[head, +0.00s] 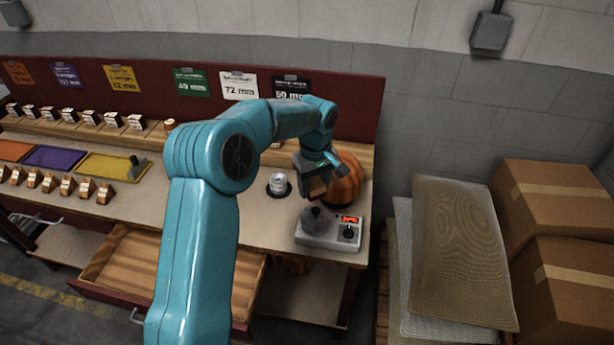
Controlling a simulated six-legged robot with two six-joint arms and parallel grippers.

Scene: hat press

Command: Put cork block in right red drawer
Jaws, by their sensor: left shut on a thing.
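My left arm rises through the middle of the head view, and its gripper (318,184) hangs over the right end of the workbench. It is shut on a small brown block (316,188), which looks like the cork block; the jaws hide part of it. The block is above a small grey device with a dark round knob. The right red drawer (132,262) is pulled open below the bench top, left of my arm. My right gripper is not in view.
A grey device with a red display (347,235) stands at the bench's front right. An orange pumpkin-like object (347,182) is behind the gripper. Cardboard boxes (562,205) are stacked at right. Small blocks line the bench's left.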

